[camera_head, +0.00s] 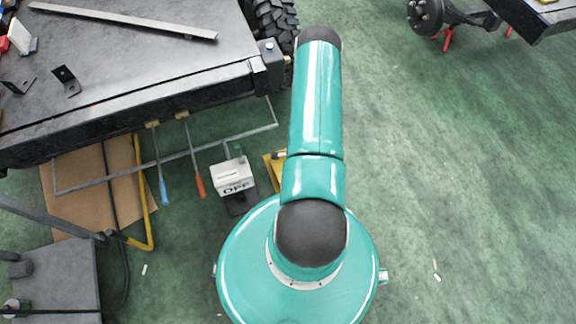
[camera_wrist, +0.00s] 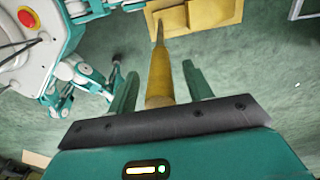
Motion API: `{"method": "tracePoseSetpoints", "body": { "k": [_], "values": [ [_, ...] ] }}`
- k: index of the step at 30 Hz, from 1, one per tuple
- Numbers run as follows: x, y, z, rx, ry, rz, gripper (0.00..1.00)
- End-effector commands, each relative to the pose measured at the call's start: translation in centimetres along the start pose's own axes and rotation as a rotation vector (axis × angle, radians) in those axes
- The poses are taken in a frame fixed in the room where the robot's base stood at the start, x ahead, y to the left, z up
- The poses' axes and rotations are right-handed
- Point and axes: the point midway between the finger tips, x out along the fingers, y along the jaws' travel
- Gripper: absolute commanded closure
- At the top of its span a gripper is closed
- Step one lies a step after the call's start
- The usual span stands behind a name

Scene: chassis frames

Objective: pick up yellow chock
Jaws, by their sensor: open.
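The yellow chock (camera_wrist: 208,14) is at the top middle of the wrist view, on the green floor, cut off by the frame edge. In the head view a small part of a yellow thing, probably the chock (camera_head: 269,172), shows beside my arm, which hides the rest. My gripper (camera_wrist: 158,69) is open, its two green fingers apart and pointing towards the chock. A yellow-brown rod (camera_wrist: 160,80) with a thin end lies between the fingers in the picture, pointing at the chock. I cannot tell whether it touches the fingers or joins the chock.
In the head view, a dark workbench or chassis deck (camera_head: 130,60) with a tyre (camera_head: 275,18) behind it fills the upper left. A white box (camera_head: 232,176) stands left of my arm. A cardboard sheet (camera_head: 88,180) lies lower left. The floor (camera_head: 460,180) at right is mostly clear.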

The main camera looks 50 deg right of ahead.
Motion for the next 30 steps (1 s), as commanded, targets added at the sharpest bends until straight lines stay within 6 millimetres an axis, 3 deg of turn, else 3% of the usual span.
{"method": "tracePoseSetpoints", "body": {
  "k": [5, 13, 14, 30],
  "values": [
    [0.01, -0.02, -0.01, 0.000, 0.000, 0.000, 0.49],
    [-0.01, -0.03, -0.01, 0.000, 0.000, 0.000, 0.98],
    [-0.01, -0.03, -0.01, 0.000, 0.000, -0.001, 1.00],
    [-0.04, -0.05, -0.02, 0.001, 0.000, -0.001, 1.00]
  ]
}}
